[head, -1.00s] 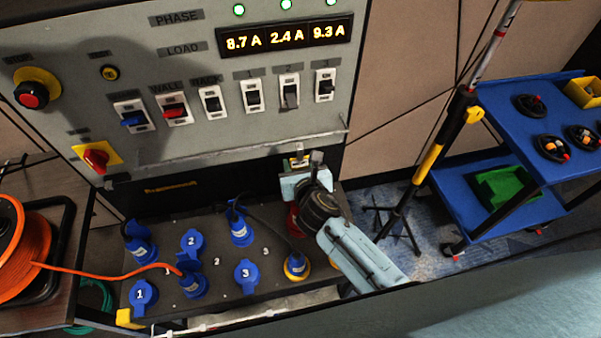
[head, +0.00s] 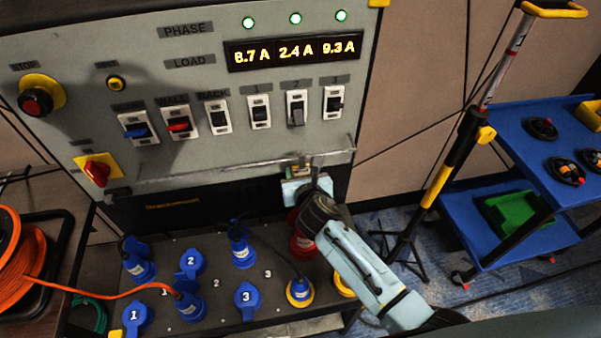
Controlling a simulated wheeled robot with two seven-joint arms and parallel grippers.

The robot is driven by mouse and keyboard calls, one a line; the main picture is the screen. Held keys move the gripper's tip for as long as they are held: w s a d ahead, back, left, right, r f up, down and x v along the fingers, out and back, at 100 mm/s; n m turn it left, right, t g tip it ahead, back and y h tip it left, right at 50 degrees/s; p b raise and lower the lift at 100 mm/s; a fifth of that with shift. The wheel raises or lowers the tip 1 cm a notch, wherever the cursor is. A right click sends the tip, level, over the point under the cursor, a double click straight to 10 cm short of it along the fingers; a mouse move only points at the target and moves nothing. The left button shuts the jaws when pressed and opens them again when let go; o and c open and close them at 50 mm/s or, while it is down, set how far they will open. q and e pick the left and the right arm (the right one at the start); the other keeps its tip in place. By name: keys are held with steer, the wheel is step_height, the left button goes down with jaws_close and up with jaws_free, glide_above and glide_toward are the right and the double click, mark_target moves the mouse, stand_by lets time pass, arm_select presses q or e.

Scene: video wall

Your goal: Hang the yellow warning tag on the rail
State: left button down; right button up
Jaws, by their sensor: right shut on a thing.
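The rail (head: 220,174) is a thin grey bar running across the lower edge of the control panel. My right gripper (head: 300,176) is shut, just in front of the right part of the rail. A small yellow piece, the warning tag (head: 298,170), shows between its fingertips, close to the bar. The gripper hides most of the tag, and I cannot tell whether it touches the rail. My left gripper is not in view.
Below the rail stands a dark box (head: 220,310) with several blue plugs and sockets. An orange cable reel (head: 20,255) is at the left. A black-and-yellow stand (head: 440,180) and a blue cart (head: 470,215) are at the right. Breaker switches (head: 260,111) sit above the rail.

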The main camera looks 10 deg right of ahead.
steer(key=o, duration=1)
steer(key=shift+o, duration=0.2)
steer(key=p+v, duration=0.2)
steer(key=v, duration=1.1)
steer(key=shift+s+p, duration=0.15)
steer(key=shift+p, duration=0.2)
steer(key=shift+r, duration=0.1)
